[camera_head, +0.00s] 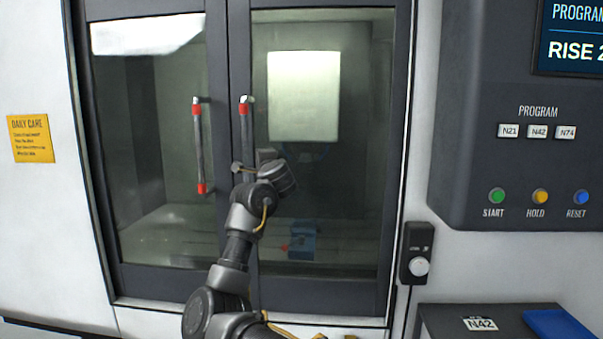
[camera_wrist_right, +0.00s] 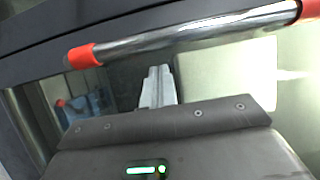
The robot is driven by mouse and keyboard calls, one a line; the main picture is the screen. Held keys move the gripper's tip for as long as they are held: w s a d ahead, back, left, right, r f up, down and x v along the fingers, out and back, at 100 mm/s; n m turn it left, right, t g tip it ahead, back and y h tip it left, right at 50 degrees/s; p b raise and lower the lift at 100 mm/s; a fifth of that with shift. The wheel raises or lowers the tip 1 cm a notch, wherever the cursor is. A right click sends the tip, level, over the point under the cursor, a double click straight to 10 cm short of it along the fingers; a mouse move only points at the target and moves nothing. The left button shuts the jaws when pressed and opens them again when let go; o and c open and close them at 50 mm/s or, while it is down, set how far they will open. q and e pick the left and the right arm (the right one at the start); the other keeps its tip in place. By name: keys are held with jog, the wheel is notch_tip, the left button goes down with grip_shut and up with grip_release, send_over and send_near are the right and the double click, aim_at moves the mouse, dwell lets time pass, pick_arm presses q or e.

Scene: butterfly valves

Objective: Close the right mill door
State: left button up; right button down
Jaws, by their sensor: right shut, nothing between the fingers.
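The right mill door (camera_head: 384,150) is a dark frame around a large window. Its upright bar handle (camera_head: 244,140) has red ends and sits near the inner edge. The left door (camera_head: 217,235) stands beside it, and their inner frames look side by side with only a thin line between. My right gripper (camera_head: 266,155) is in front of the right door, just right of the handle's lower part. In the wrist view the shut, empty fingers (camera_wrist_right: 157,86) point toward the silver handle bar (camera_wrist_right: 190,38). I cannot tell whether they touch it. My left gripper is out of view.
The left door has its own red-ended handle (camera_head: 198,145). A control panel (camera_head: 520,160) juts out on the right, with a knob box (camera_head: 416,252) and a dark stand (camera_head: 470,320) marked N42 below. A blue object (camera_head: 302,242) is inside, behind the glass.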

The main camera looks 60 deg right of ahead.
jog(key=s+d+p+v, duration=0.1)
jog(key=p+v, duration=0.4)
jog(key=v, duration=0.5)
jog(key=shift+s+d+p, duration=0.15)
jog(key=shift+s+p, duration=0.2)
jog(key=shift+s, duration=0.05)
